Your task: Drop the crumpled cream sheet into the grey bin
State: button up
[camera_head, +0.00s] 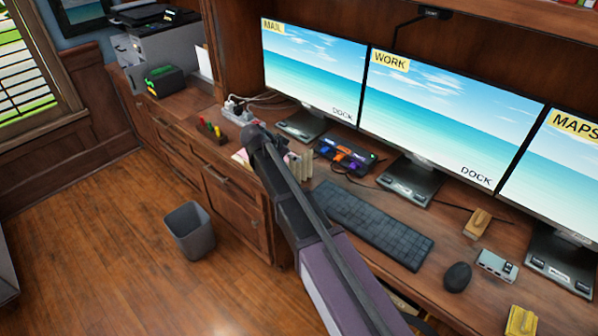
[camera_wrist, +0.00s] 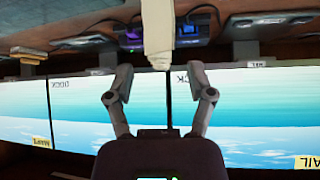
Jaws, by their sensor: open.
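A cream, folded-looking piece (camera_head: 301,166), which I take to be the crumpled sheet, is on the desk left of the keyboard, partly hidden by my arm. In the wrist view a pale cream shape (camera_wrist: 157,35), likely the same sheet, comes down from the top edge to between my fingertips. My gripper (camera_wrist: 158,78) is open, with a finger on each side of that shape and a visible gap to each. In the head view the gripper is mostly hidden behind my arm. The grey bin (camera_head: 190,231) stands on the floor left of the desk and looks empty.
Three monitors (camera_head: 315,70) line the back of the desk. A dock with coloured lights (camera_head: 346,156), a keyboard (camera_head: 373,222) and a mouse (camera_head: 457,277) are near my arm. A power strip (camera_head: 238,112) lies further left. The floor around the bin is clear.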

aim_at(299, 156)
jog(key=shift+b+x, duration=1.3)
jog(key=shift+x, duration=0.9)
jog(key=c, duration=0.9)
jog(key=shift+r, duration=0.25)
notch_tip(299, 156, up, 3)
jog(key=p, duration=0.3)
jog(key=s, duration=0.5)
jog(key=s+d+r+p, duration=0.1)
jog(key=s, duration=0.4)
jog(key=s+d+p, duration=0.1)
jog(key=s, duration=0.5)
jog(key=shift+r, duration=0.3)
